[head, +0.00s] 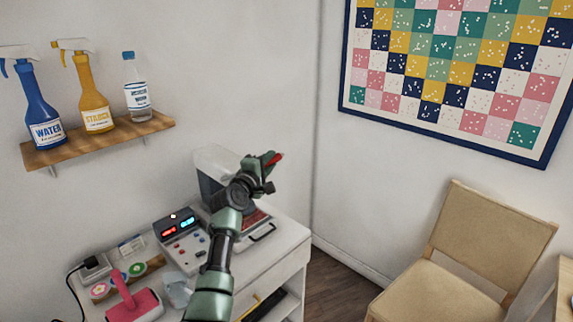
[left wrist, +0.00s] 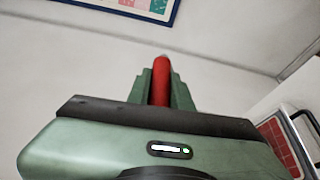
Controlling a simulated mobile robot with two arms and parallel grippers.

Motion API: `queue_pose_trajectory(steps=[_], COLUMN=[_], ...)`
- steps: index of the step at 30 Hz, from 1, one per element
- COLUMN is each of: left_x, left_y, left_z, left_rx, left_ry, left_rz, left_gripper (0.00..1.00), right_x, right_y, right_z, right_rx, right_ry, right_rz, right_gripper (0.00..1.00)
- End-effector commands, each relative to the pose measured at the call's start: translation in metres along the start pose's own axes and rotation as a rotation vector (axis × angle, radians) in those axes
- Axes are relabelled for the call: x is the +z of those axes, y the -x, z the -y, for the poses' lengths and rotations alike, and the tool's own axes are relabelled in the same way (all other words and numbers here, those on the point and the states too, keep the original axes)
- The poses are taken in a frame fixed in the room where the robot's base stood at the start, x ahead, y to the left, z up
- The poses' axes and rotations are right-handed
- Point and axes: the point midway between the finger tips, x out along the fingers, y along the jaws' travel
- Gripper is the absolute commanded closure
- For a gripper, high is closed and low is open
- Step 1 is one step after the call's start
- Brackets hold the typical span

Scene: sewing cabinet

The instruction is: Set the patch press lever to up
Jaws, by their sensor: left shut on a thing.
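My left gripper (head: 268,161) is shut on the red lever (head: 276,156) of the patch press. In the left wrist view, the red lever (left wrist: 161,80) stands between the two green fingers of my left gripper (left wrist: 160,88) and points up the picture. The patch press (head: 211,188) is on the white cabinet, partly hidden by my left arm. A red part (head: 262,217) shows low on the press, and a red grid (left wrist: 279,141) shows at the right in the wrist view. My right gripper is not in view.
A control box (head: 181,241) with lit displays stands left of the press. A pink-handled iron (head: 133,302) and round patches (head: 137,269) lie farther left. Bottles (head: 95,100) stand on a wall shelf (head: 97,141). A chair (head: 465,255) is at right.

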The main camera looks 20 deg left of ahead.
Motion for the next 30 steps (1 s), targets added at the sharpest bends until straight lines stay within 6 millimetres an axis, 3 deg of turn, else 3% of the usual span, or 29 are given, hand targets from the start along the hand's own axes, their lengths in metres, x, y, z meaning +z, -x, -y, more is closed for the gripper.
queue_pose_trajectory(steps=[1, 3, 12, 21, 30], left_x=[-0.007, -0.017, -0.046, -0.064, -0.069], left_y=[-0.002, -0.004, -0.015, -0.022, -0.024], left_z=[-0.013, -0.022, -0.051, -0.065, -0.069], left_rx=[0.003, 0.004, 0.005, 0.003, 0.003], left_ry=[-0.008, -0.01, -0.011, -0.012, -0.012], left_rz=[0.0, 0.001, 0.002, 0.001, 0.002], left_gripper=[1.0, 1.0, 1.0, 1.0, 1.0], right_x=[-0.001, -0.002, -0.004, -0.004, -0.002], right_y=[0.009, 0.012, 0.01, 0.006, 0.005], right_z=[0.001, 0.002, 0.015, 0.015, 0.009], right_rx=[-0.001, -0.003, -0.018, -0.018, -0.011], right_ry=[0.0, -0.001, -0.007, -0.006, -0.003], right_rz=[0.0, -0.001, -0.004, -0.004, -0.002], right_gripper=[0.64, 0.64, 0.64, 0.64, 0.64])
